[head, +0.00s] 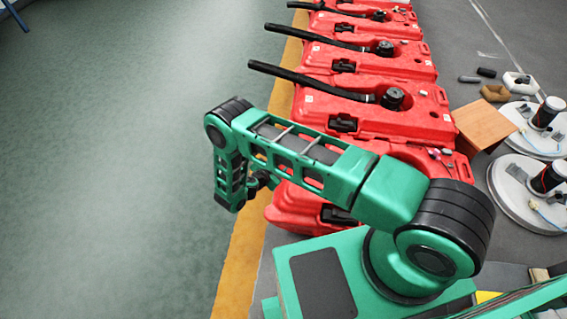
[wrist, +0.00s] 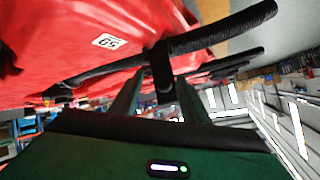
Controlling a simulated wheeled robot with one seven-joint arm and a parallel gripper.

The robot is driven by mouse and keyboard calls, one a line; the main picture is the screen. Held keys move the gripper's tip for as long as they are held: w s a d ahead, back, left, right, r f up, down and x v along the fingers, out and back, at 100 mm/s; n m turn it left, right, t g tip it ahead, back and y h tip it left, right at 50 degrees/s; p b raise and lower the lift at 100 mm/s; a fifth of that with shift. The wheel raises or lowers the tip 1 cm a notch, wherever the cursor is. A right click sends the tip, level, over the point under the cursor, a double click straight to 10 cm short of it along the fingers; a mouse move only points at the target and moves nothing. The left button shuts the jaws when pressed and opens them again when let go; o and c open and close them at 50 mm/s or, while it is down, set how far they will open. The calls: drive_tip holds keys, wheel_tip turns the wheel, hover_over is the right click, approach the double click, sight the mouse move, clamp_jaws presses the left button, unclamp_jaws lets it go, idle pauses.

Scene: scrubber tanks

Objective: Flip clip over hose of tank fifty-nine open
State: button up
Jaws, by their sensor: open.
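In the wrist view, which looks tilted over, a red tank (wrist: 60,40) carries a white label (wrist: 108,41) that seems to read 59 upside down. A thick black ribbed hose (wrist: 222,32) runs from the tank to the upper right. A dark clip-like bar (wrist: 162,68) crosses at the hose and points down between my fingers. My gripper (wrist: 158,88) is open, a finger on each side of the bar; I cannot tell whether they touch it. In the head view, my gripper (head: 263,181) is beside the nearest red tank (head: 297,207), whose hose and clip are hidden by my arm.
More red tanks (head: 345,95) with black hoses (head: 310,80) stand in a row behind, their hoses sticking out left. A yellow floor stripe (head: 240,255) runs along them, with open green floor (head: 120,150) to the left. A wooden box (head: 484,122) and round white discs stand right.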

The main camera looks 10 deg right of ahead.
drive_tip(key=v, duration=0.7)
drive_tip(key=shift+s, duration=0.2)
